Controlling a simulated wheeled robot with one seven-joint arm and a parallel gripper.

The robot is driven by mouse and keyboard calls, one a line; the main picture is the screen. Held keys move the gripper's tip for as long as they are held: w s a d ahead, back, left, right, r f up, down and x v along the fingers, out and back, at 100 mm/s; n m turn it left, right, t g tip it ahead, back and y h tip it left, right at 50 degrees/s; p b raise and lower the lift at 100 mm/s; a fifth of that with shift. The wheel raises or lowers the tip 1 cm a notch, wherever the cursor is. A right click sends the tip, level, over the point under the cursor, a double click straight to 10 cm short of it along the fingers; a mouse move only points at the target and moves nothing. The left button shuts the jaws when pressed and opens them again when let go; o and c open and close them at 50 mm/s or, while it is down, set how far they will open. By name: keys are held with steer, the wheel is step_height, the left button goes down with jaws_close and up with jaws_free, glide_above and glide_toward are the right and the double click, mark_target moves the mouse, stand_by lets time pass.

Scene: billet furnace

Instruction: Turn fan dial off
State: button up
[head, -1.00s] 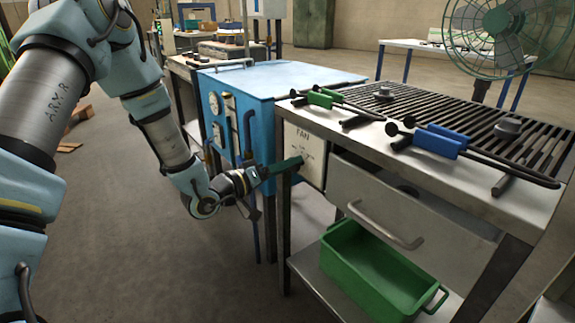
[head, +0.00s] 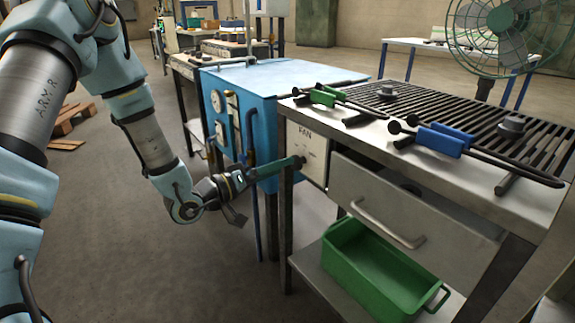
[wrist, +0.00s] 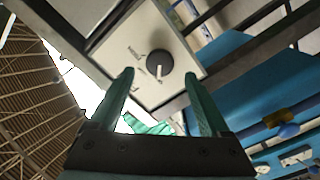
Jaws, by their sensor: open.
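The fan dial (wrist: 159,66) is a round dark knob with a pale pointer mark, set on a white panel (wrist: 145,28) in the wrist view. In the head view the panel marked FAN (head: 307,150) is on the side of the grill-topped table. My gripper (wrist: 160,80) has two green fingers spread apart, one on each side below the dial. They look short of the knob, and I cannot tell if either touches it. In the head view my gripper (head: 300,161) is at the panel's face and hides part of it.
A blue furnace cabinet (head: 285,100) with gauges stands left of the table. Green-handled tongs (head: 327,96) and blue-handled tongs (head: 440,140) lie on the grill top. A drawer (head: 400,200) and a green bin (head: 375,275) are below. A green fan (head: 505,35) stands behind.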

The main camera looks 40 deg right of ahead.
steer(key=a, duration=0.6)
steer(key=shift+w+a, duration=0.15)
steer(key=shift+a, duration=0.25)
